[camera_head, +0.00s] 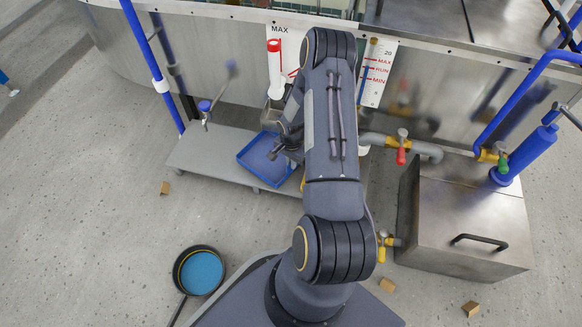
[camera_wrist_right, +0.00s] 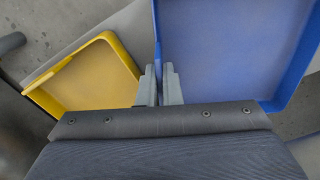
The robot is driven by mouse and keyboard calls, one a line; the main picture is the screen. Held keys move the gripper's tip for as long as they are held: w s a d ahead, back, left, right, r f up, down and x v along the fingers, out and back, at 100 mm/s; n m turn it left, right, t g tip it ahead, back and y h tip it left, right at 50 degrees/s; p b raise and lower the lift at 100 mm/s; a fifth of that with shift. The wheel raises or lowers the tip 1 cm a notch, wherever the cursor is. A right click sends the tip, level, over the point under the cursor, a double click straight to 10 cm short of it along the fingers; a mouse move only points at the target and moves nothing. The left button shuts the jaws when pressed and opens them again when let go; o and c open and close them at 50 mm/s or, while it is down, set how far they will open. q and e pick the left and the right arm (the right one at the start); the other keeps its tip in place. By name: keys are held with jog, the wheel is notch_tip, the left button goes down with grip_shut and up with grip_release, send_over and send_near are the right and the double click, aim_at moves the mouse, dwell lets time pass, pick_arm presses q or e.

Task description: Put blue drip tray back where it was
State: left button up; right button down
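The blue drip tray (camera_head: 258,165) is at the right part of the low grey platform below the steel tank; I cannot tell whether it rests on it or is held just above. In the wrist view the blue tray (camera_wrist_right: 235,50) fills the upper right, with its side wall running down between the fingers. My right gripper (camera_wrist_right: 159,85) is shut on that wall. In the head view my right gripper (camera_head: 279,146) is at the tray's far right side, and my arm hides part of the tray. My left gripper is not in view.
A yellow tray (camera_wrist_right: 90,80) lies beside the blue one in the wrist view. The grey platform (camera_head: 205,152) is bare on the left. A steel box (camera_head: 470,215) with pipes and valves stands right. A round black pan (camera_head: 200,271) with blue inside and small brown blocks lie on the floor.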

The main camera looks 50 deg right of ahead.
notch_tip(320, 180, down, 2)
jog(key=shift+a+f, duration=0.1)
jog(key=shift+f, duration=0.15)
jog(key=c, duration=1.6)
grip_release()
